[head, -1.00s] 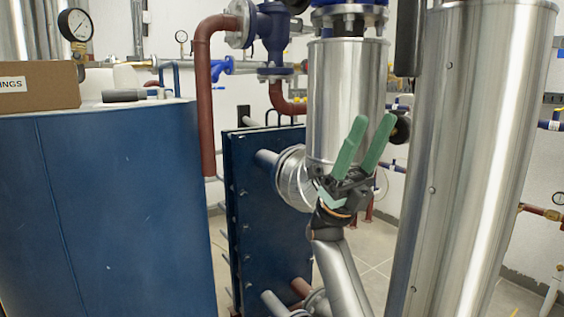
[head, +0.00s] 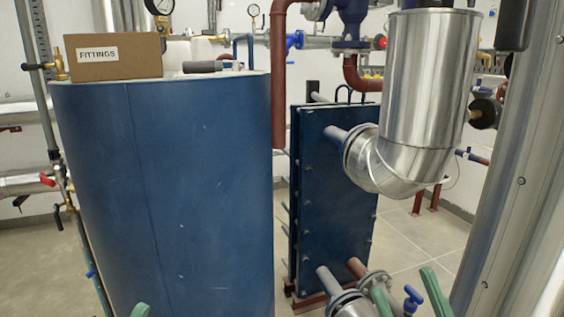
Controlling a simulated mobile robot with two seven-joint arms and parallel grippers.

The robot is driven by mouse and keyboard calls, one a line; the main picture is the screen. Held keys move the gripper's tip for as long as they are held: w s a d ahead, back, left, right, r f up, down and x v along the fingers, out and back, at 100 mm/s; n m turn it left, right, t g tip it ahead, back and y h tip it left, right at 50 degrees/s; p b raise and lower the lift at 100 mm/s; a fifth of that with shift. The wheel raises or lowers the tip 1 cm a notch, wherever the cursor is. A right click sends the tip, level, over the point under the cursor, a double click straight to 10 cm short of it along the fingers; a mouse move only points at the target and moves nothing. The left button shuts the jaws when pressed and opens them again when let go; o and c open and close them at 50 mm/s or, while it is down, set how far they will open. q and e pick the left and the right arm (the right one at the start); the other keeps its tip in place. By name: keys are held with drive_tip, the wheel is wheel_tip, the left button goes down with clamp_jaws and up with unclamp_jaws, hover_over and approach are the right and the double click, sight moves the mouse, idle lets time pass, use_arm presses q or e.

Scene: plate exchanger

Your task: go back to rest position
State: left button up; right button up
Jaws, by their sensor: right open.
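My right gripper (head: 405,288) shows at the bottom edge, right of centre. Its two green fingertips stand well apart, with no object seen held between them. The rest of the gripper is cut off by the frame. Only a green fingertip of my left gripper (head: 140,310) shows clearly at the bottom edge, in front of the blue tank (head: 190,190). Whether the left one is open or shut does not show.
A cardboard box labelled FITTINGS (head: 115,58) and a dark cylindrical item (head: 202,66) sit on the tank. The blue plate exchanger (head: 335,200) stands mid-scene, with a shiny clad pipe elbow (head: 425,90). Another metal column (head: 520,180) is at right. Tiled floor (head: 425,230) shows between.

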drive_tip(key=s+a+m+h, duration=0.1)
drive_tip(key=s+a+h, duration=0.1)
drive_tip(key=s, duration=0.2)
use_arm(q)
drive_tip(key=w+a+f+n+g+y+p, duration=0.4)
drive_tip(key=w+f+n+y+p, duration=0.5)
drive_tip(key=p, duration=0.8)
use_arm(e)
drive_tip(key=w+d+f+m+g+h, duration=0.3)
drive_tip(key=w+f+m+g+h, duration=0.4)
drive_tip(key=f+h, duration=0.35)
use_arm(q)
drive_tip(key=s+f+n+g+y+p, duration=0.2)
drive_tip(key=s+f+g+y+p, duration=0.2)
drive_tip(key=s+f+g+p, duration=0.5)
wheel_tip(320, 180, down, 3)
drive_tip(key=shift+s+r+p, duration=0.2)
drive_tip(key=shift+s+p, duration=0.2)
drive_tip(key=shift+s, duration=0.65)
use_arm(e)
drive_tip(key=s+d+f+m+g+h, duration=0.1)
drive_tip(key=s+f+m+g+h, duration=0.2)
drive_tip(key=s+f+g, duration=0.3)
drive_tip(key=s+f+m, duration=0.1)
drive_tip(key=s+f, duration=0.2)
drive_tip(key=f, duration=0.2)
drive_tip(key=shift+s+d+g, duration=0.25)
drive_tip(key=shift+d+g, duration=0.05)
drive_tip(key=shift+r, duration=0.1)
drive_tip(key=shift+c, duration=0.3)
